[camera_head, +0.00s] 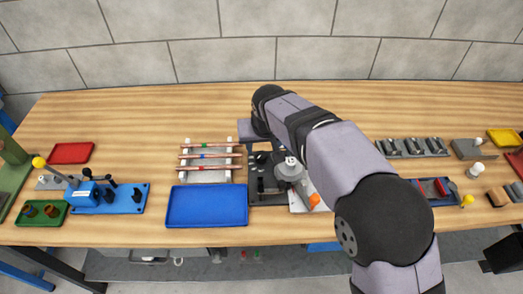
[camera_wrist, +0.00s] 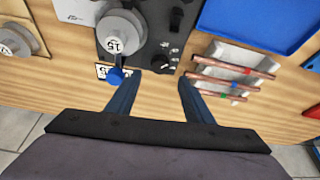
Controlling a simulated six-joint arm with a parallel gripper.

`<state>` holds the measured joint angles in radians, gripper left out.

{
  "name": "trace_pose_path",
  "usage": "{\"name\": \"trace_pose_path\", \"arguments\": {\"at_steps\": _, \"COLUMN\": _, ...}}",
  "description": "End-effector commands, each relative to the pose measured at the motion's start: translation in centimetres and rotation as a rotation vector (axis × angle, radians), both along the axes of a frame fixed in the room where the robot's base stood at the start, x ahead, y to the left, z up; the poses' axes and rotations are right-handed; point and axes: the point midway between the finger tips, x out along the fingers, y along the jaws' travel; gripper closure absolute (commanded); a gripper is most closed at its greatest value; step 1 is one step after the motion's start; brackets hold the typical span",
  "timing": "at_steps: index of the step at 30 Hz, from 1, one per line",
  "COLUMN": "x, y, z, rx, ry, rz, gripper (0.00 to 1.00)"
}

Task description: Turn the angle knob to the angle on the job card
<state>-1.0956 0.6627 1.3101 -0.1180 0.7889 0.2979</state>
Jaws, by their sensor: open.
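The dark bending machine (camera_wrist: 150,35) lies ahead of my gripper in the wrist view; in the head view my arm partly covers its panel (camera_head: 268,186). A small black knob with a white mark (camera_wrist: 163,57) sits near the panel's edge, and I take it to be the angle knob; its setting is unreadable. A card (camera_wrist: 103,71) with dark print lies by the panel, partly hidden by a blue ball end, its text unreadable. My gripper (camera_wrist: 158,75) is open and empty, its fingertips near the panel edge on either side of the knob in the picture. Contact is not visible.
A grey disc marked 15 (camera_wrist: 116,44) stands left of the knob. Copper tubes (camera_wrist: 236,72) lie on a white rack to the right, beside a blue tray (camera_head: 207,206). An orange ball handle (camera_head: 314,199) stands right of the machine. Bare table lies behind the rack.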

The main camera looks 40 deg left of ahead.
Motion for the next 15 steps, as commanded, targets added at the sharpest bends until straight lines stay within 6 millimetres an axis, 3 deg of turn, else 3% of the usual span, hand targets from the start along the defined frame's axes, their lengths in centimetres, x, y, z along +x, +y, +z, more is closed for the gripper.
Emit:
{"name": "trace_pose_path", "arguments": {"at_steps": 5, "x": 0.2, "y": 0.3, "z": -0.8, "rx": -0.003, "ry": -0.001, "rz": 0.002, "gripper": 0.53}}
{"name": "trace_pose_path", "arguments": {"at_steps": 15, "x": 1.2, "y": 1.4, "z": -4.6, "rx": -0.004, "ry": -0.002, "rz": 0.005, "gripper": 0.53}}
